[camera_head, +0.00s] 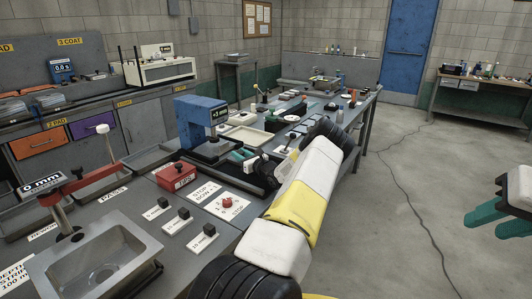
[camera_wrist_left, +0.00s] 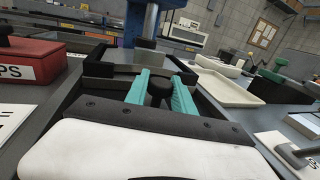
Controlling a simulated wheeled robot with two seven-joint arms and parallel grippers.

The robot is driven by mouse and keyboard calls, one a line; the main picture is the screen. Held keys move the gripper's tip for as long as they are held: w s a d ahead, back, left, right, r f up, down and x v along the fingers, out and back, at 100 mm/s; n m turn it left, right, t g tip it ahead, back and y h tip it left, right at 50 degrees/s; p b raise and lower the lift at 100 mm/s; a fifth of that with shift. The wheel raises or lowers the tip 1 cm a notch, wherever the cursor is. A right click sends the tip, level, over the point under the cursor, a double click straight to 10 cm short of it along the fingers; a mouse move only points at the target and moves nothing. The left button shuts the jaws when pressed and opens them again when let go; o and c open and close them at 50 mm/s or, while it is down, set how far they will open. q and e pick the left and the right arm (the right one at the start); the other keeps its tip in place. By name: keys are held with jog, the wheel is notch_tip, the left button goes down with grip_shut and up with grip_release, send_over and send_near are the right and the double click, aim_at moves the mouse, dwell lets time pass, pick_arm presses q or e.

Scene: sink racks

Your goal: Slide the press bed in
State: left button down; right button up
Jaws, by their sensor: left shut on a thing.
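The blue press (camera_head: 200,118) stands on the bench left of the middle, with a grey ram above a dark base. In the left wrist view its ram (camera_wrist_left: 146,42) is straight ahead. The press bed (camera_wrist_left: 112,68) is a dark frame below the ram, between dark side rails. My left gripper (camera_head: 240,156) is low in front of the press. In the left wrist view its teal fingers (camera_wrist_left: 160,82) are shut on the bed's black knob (camera_wrist_left: 160,92), one on each side. My right gripper (camera_head: 492,215) is open and empty at the far right, over the floor.
A metal sink (camera_head: 97,262) is at the lower left. A cream tray (camera_wrist_left: 222,86) lies right of the bed. The floor at right is clear.

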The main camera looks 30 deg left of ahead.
pick_arm(q)
jog(key=c, duration=1.1)
grip_release()
jog(key=shift+a, duration=0.3)
jog(key=shift+o, duration=0.2)
jog(key=shift+d, duration=0.1)
jog(key=v, duration=0.7)
jog(key=shift+s+d, duration=0.15)
jog(key=shift+d, duration=0.2)
jog(key=shift+r, duration=0.15)
